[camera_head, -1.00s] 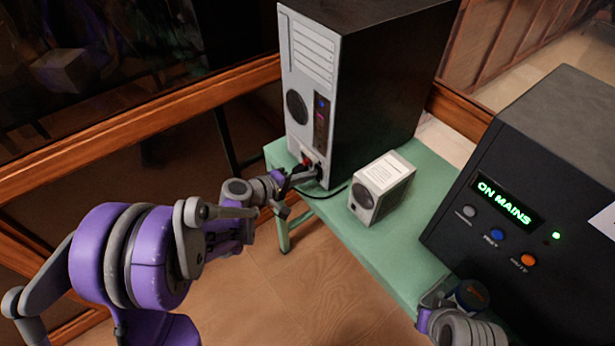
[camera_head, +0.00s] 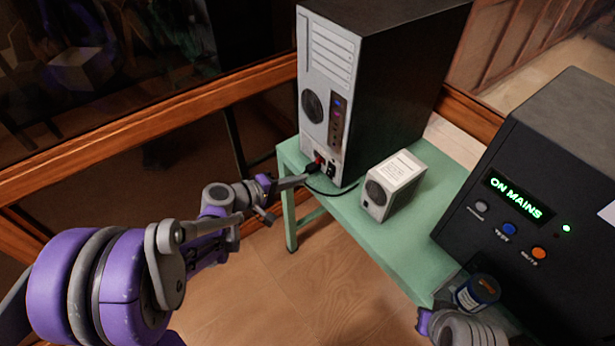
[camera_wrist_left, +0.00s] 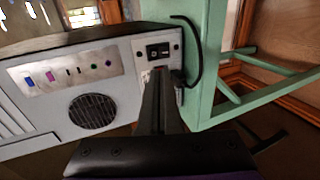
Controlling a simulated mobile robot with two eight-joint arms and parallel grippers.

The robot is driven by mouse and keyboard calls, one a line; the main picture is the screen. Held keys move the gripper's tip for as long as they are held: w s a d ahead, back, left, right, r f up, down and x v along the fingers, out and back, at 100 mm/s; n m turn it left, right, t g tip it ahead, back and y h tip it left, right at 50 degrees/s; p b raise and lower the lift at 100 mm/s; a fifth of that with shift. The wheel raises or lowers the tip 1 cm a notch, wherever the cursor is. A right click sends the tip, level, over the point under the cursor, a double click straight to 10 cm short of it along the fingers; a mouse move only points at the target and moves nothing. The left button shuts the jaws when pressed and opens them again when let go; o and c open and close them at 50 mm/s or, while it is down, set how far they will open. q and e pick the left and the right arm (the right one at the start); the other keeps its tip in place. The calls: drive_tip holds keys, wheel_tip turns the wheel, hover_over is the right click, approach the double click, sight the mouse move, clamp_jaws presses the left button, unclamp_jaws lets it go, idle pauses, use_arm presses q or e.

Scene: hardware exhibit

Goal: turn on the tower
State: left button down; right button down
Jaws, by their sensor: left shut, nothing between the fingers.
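The tower (camera_head: 385,85) is a black computer case with a grey rear panel, standing on a green table. In the left wrist view its rear panel (camera_wrist_left: 125,62) carries a black rocker switch (camera_wrist_left: 158,50) with white marks. A black plug (camera_wrist_left: 178,79) with a cable sits close to the switch. My left gripper (camera_head: 306,179) is shut and empty, its tips close to the low corner of the panel. In the left wrist view its fingers (camera_wrist_left: 160,76) hide part of the panel below the switch. Whether the tips touch the panel cannot be told.
A small grey box (camera_head: 393,186) with a paper label stands right of the tower on the green table (camera_head: 370,235). A black unit (camera_head: 540,150) reads "ON MAINS" with a lit green lamp. A dark jar (camera_head: 477,292) stands near my right arm.

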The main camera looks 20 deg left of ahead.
sight(328, 175)
use_arm(q)
drive_tip(key=v, duration=0.5)
drive_tip(key=shift+r, duration=0.1)
drive_tip(key=f+b, duration=0.1)
drive_tip(key=b, duration=0.3)
drive_tip(key=shift+s+a+f+b, duration=0.1)
drive_tip(key=shift+s+f+b, duration=0.1)
drive_tip(key=shift+b, duration=0.15)
drive_tip(key=shift+w, duration=0.1)
drive_tip(key=b+x, duration=0.1)
drive_tip(key=x, duration=1.3)
